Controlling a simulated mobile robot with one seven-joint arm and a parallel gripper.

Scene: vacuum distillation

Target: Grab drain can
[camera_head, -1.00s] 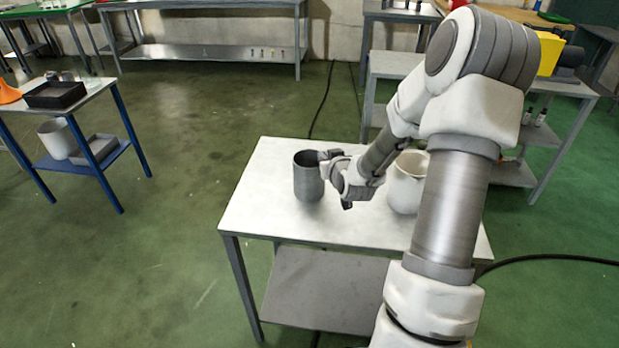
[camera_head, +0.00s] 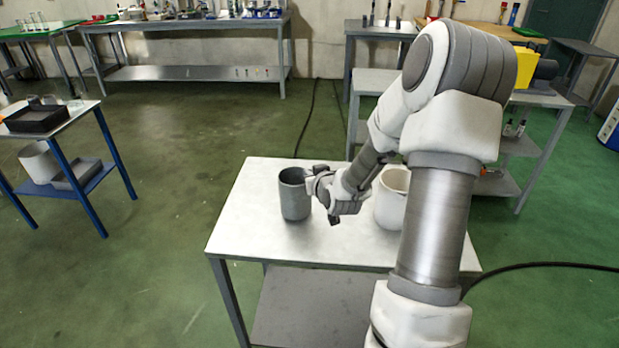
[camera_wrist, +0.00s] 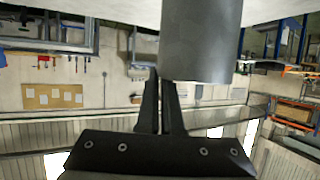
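My gripper's two dark fingers (camera_wrist: 161,100) are close together at that rim. One finger runs outside the wall; the other's tip is hidden behind or inside the can. The fingers look closed on the can's wall.
A white pot (camera_head: 391,198) stands on the same table, right of the can, partly hidden behind my arm. A blue-framed table (camera_head: 75,160) with a black tray (camera_head: 36,118) is at left. Benches line the back. A black cable (camera_head: 540,265) runs along the floor at right.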

